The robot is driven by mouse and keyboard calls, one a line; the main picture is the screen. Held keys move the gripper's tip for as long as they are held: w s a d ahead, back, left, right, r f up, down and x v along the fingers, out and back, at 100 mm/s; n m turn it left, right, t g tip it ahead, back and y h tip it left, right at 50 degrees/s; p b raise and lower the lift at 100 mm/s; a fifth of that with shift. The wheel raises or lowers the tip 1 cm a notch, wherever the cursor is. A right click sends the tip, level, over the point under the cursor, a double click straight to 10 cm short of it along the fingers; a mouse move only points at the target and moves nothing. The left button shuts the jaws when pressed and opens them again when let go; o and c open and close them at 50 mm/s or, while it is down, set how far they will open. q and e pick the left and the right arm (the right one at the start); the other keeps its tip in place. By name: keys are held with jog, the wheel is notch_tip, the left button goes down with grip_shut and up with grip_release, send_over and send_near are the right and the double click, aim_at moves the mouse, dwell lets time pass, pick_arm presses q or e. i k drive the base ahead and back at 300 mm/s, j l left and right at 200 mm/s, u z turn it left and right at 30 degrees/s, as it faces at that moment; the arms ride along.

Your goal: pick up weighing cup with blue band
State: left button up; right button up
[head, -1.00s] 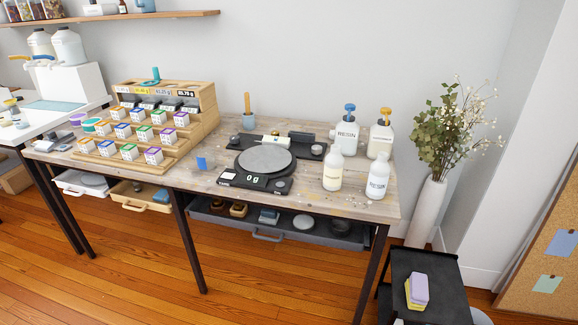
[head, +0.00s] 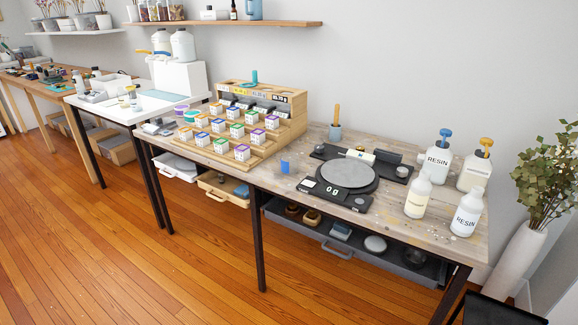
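The weighing cup with the blue band (head: 285,166) stands on the wooden workbench (head: 290,190), between the stepped rack and the scale. It is small, and in this view mostly its blue part shows. The black scale (head: 347,177) with a round grey plate is just to its right, and its display reads 0 g. Neither of my grippers is in the head view.
A stepped wooden rack (head: 262,140) with several small labelled boxes stands left of the cup. Resin pump bottles (head: 437,158) and white bottles (head: 418,195) stand at the bench's right end. A grey drawer (head: 330,243) hangs below. Wooden floor (head: 150,270) is clear in front.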

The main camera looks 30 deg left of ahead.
aim_at(290, 163)
jog(key=i+j, duration=0.3)
jog(key=j, duration=0.15)
jog(key=i+j, duration=0.35)
jog(key=k+j+u, duration=0.05)
jog(key=j, duration=0.05)
